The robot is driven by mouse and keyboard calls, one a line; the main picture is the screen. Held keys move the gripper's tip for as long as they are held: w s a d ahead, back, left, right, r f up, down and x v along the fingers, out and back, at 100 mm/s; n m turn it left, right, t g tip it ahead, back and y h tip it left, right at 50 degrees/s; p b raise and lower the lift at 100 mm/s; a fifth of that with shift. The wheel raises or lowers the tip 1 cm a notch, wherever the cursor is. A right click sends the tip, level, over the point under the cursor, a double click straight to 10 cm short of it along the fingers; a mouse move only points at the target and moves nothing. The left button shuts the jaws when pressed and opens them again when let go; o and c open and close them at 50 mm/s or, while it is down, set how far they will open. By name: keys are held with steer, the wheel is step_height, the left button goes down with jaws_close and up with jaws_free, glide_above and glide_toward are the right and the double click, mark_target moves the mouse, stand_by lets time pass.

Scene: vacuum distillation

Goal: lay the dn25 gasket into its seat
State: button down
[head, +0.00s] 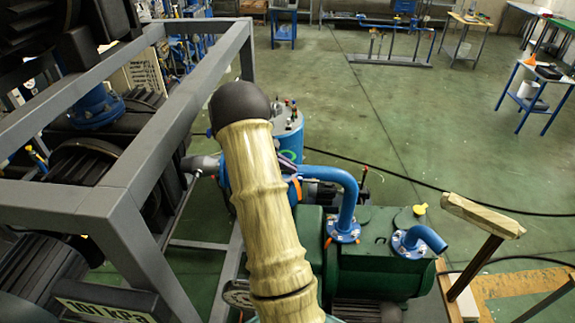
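I cannot make out the dn25 gasket or its seat for certain. A small green ring-like shape (289,156) shows against the blue cylindrical vessel (288,125), just right of my arm; I cannot tell what it is. My arm, in a ribbed beige cover with a dark rounded joint, rises through the middle of the head view and hides part of the vessel and the pipework behind it. My gripper is not in view, so its fingers and anything in them are hidden.
A grey steel frame (160,150) with dark machinery fills the left. A green pump unit (380,265) with blue flanged pipes (347,195) stands right of my arm. A wooden-topped stand (482,215) is at the right. Green floor (400,130) beyond is mostly open, crossed by a black cable.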

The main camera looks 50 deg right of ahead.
step_height(320, 180, down, 6)
steer(key=shift+r+b, duration=0.1)
steer(key=shift+b, duration=1.15)
steer(key=shift+p, duration=0.85)
stand_by(0.9)
stand_by(0.5)
steer(key=shift+f, duration=0.85)
steer(key=c, duration=2)
jaws_free()
steer(key=shift+c, duration=0.2)
steer(key=o, duration=0.5)
steer(key=shift+c, duration=0.2)
